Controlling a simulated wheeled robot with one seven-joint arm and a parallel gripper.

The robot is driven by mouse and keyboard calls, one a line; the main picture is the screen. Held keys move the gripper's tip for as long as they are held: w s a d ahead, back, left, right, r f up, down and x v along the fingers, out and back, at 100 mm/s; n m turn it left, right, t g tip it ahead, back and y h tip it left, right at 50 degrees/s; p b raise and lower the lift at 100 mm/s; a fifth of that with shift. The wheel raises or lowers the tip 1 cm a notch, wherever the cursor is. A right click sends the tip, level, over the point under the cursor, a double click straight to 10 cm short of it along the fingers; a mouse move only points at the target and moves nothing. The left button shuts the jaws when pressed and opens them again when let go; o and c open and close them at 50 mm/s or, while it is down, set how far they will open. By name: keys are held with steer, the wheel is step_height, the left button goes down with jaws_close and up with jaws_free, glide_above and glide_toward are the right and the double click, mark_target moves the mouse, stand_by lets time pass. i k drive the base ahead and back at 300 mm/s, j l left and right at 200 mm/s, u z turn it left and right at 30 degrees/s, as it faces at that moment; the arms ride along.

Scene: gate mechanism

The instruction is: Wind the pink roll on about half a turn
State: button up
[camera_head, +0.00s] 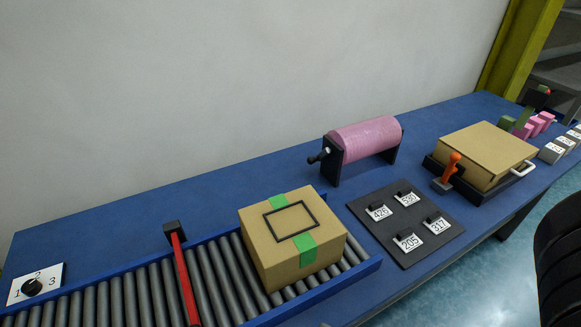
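The pink roll (366,138) lies level between two black upright supports on the blue table, towards the back. A black crank handle (318,156) sticks out from its left end, with a small pale part at the hub. The roll is apart from the boxes around it. My gripper is not in view. A black curved shape at the lower right edge may be part of my own body; I cannot tell.
A cardboard box (289,237) sits on the roller conveyor (216,272), with a red bar (183,277) across it. A black board (405,222) with numbered tags lies in front of the roll.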

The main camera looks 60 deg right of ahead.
mark_target(361, 140)
steer(key=i+j+u, duration=0.1)
steer(key=i+u, duration=0.2)
steer(key=i, duration=0.45)
steer(key=i+l+u, duration=0.1)
steer(key=i+u, duration=0.15)
steer(key=i, duration=0.5)
steer(key=i+z, duration=0.1)
steer(key=i, duration=0.25)
steer(key=i+z, duration=0.1)
steer(key=z, duration=0.35)
steer(key=j+z, duration=0.15)
steer(key=z, duration=0.25)
steer(key=i+j+z, duration=0.1)
steer(key=z, duration=0.35)
steer(key=j+z, duration=0.15)
steer(key=z, duration=0.25)
steer(key=l, duration=0.75)
steer(key=i, duration=0.05)
